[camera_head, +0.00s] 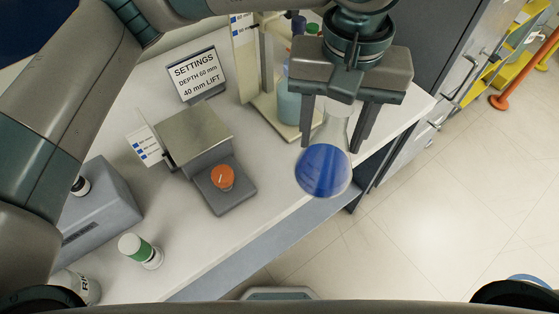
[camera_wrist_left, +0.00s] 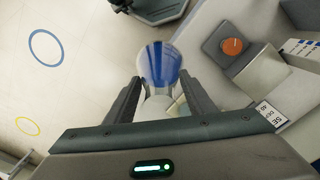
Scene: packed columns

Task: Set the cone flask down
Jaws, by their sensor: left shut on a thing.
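The cone flask (camera_head: 323,170) is clear glass with blue liquid in its wide lower part. My left gripper (camera_head: 337,143) is shut on its neck, with one finger on each side. In the head view the flask shows over the front edge of the white bench (camera_head: 262,222); its height above the bench is hard to tell. In the left wrist view the flask (camera_wrist_left: 160,65) sits between the fingers of the left gripper (camera_wrist_left: 160,88), its blue base pointing away from the palm. My right gripper is not in view.
A grey device with a metal plate (camera_head: 194,135) and orange knob (camera_head: 222,177) stands left of the flask. A settings sign (camera_head: 195,75) is behind it. A stand (camera_head: 268,100) with a bluish container is close behind the flask. A green-banded bottle (camera_head: 140,250) stands front left.

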